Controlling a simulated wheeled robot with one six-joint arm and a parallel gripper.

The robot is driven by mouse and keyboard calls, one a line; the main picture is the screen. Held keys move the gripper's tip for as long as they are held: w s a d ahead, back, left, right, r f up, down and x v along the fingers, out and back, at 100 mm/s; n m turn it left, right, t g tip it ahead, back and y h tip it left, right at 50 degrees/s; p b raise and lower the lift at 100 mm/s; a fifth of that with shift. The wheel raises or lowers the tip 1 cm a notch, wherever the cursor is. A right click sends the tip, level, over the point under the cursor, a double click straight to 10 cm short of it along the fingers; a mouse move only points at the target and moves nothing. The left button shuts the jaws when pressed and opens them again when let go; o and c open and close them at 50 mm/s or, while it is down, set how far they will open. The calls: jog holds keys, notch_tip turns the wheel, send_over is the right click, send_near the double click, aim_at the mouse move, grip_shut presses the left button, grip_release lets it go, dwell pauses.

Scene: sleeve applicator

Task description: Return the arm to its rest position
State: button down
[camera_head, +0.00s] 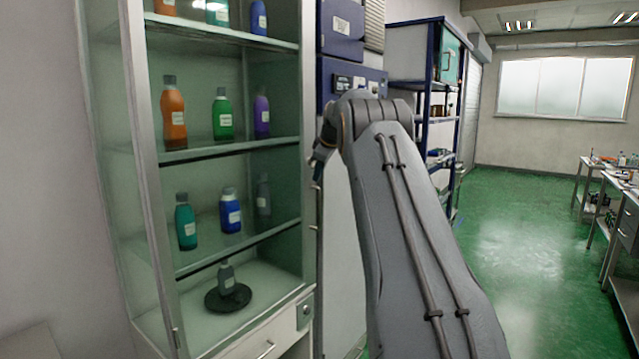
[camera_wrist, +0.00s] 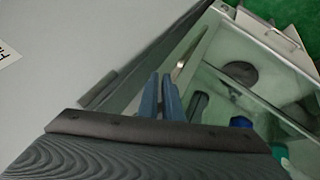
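In the head view, my grey arm (camera_head: 415,220) rises from the lower right and bends at its top in front of the blue cabinets. My gripper (camera_head: 318,168) shows only in part at the left of that bend, beside the right edge of the glass cabinet (camera_head: 147,190). In the wrist view, its two blue fingers (camera_wrist: 161,95) are close together with a narrow gap. I see nothing held between them. Whether this counts as open or shut is unclear. A small grey bottle (camera_head: 226,279) stands upright on a black round stand (camera_head: 228,298) on the cabinet's lowest level.
Cabinet shelves hold several bottles, including orange (camera_head: 173,115), green (camera_head: 222,115), teal (camera_head: 186,222) and blue (camera_head: 230,212). A blue shelving rack (camera_head: 433,90) stands behind my arm. Work tables (camera_head: 610,205) line the right edge. The green floor (camera_head: 530,240) between is clear.

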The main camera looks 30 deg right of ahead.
jog(key=v, duration=0.4)
jog(key=s+a+f+m+g, duration=0.1)
jog(key=s+a+f, duration=0.35)
jog(key=a, duration=0.25)
jog(key=s+a+f+m+g+y+b, duration=0.1)
jog(key=s+a+f+m, duration=0.1)
jog(key=s+a+f, duration=0.45)
jog(key=s+a+f+m+g, duration=0.1)
jog(key=s+a+f, duration=0.15)
jog(key=a, duration=0.65)
jog(key=s+a+f+m+g, duration=0.1)
jog(key=s+a+f, duration=0.3)
jog(key=s, duration=0.7)
jog(key=s+a+f+m+g, duration=0.1)
jog(key=s+a+f, duration=0.3)
jog(key=s, duration=0.7)
jog(key=s+a+f+m+g, duration=0.1)
jog(key=s+a+f, duration=0.4)
jog(key=s, duration=0.6)
jog(key=shift+a, duration=1.25)
jog(key=shift+s+f, duration=0.1)
